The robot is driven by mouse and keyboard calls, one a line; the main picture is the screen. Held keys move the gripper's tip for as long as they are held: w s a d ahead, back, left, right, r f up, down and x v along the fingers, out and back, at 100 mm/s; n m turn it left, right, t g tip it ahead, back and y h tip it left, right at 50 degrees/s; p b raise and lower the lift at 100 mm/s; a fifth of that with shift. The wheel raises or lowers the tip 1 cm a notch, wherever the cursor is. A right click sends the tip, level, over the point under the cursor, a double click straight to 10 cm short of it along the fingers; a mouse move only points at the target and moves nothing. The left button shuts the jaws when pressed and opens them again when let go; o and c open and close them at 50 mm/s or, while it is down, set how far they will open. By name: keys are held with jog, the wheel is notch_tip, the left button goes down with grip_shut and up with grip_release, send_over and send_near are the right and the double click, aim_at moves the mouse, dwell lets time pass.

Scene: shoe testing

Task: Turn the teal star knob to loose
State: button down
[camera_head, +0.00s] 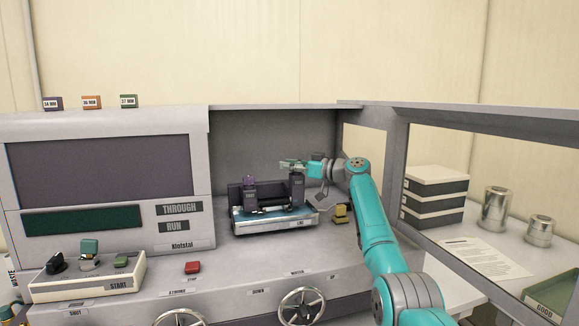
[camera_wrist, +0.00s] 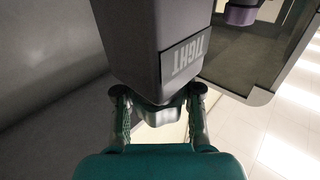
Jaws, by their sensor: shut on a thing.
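A tray-like fixture in the open chamber carries two dark posts. The left post (camera_head: 250,196) has a purple knob (camera_head: 249,181) on top. The right post (camera_head: 297,189) stands under my gripper (camera_head: 293,164). In the wrist view this post (camera_wrist: 150,45) bears an upside-down label reading TIGHT (camera_wrist: 181,61). My gripper (camera_wrist: 158,98) has its two fingers closed on either side of a dull teal piece (camera_wrist: 160,114) at the post's end, which looks like the teal star knob. Most of the knob is hidden by the fingers, so its turn position cannot be told.
The chamber's grey walls (camera_head: 270,135) enclose the fixture's back and sides. A small yellow item (camera_head: 341,213) sits right of the fixture. Two handwheels (camera_head: 302,307) and a red button (camera_head: 192,267) are on the front. Metal weights (camera_head: 496,209) stand far right.

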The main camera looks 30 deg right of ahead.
jog(key=c, duration=1.1)
grip_release()
jog(key=shift+s+d+f, duration=0.15)
jog(key=shift+d+f, duration=0.15)
jog(key=shift+f, duration=0.05)
jog(key=shift+o, duration=0.2)
jog(key=shift+a+r, duration=0.1)
jog(key=shift+r, duration=0.05)
jog(key=shift+r, duration=0.1)
jog(key=v, duration=1.2)
